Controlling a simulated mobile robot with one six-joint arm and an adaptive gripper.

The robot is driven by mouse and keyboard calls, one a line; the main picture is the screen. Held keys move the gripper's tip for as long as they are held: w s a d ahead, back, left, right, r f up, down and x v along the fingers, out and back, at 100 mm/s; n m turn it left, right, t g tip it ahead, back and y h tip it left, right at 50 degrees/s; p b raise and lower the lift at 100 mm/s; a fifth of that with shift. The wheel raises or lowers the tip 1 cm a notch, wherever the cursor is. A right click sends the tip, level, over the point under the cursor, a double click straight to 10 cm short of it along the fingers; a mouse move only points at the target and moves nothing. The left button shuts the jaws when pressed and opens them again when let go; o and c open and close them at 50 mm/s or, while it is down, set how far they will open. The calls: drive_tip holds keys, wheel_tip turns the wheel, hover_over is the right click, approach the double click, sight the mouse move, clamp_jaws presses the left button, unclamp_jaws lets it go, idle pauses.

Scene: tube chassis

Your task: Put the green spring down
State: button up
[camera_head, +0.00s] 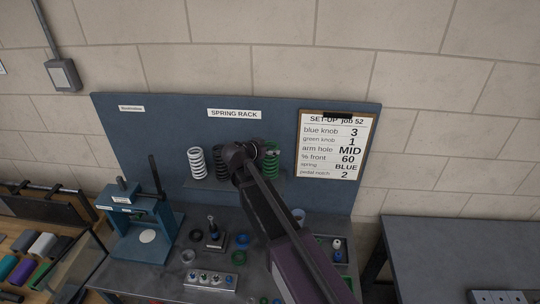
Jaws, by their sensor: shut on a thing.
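The green spring (271,162) is upright in front of the blue back panel, at the right of the row of springs. My gripper (258,150) is at its left side near its upper part and is shut on it. My dark wrist and arm cover part of the rack, and the fingertips are hard to make out. I cannot tell whether the spring's lower end touches the rack shelf (286,183).
A white spring (197,163) and a black spring (222,164) stand to the left on the rack. A set-up sheet (335,147) hangs at right. A blue press (140,222) stands at left. Small parts, including a knob block (211,281), crowd the bench below.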

drive_tip(key=f+b, duration=0.2)
drive_tip(key=w+f+b, duration=0.1)
drive_tip(key=shift+w+d+f+b, duration=0.1)
drive_tip(key=shift+d+f+b, duration=0.1)
drive_tip(key=shift+f+b, duration=0.15)
drive_tip(key=shift+f, duration=0.1)
idle(0.4)
drive_tip(key=o, duration=1.2)
drive_tip(key=shift+r, duration=0.25)
drive_tip(key=p+v, duration=0.5)
drive_tip(key=v, duration=0.7)
drive_tip(key=shift+f, duration=0.1)
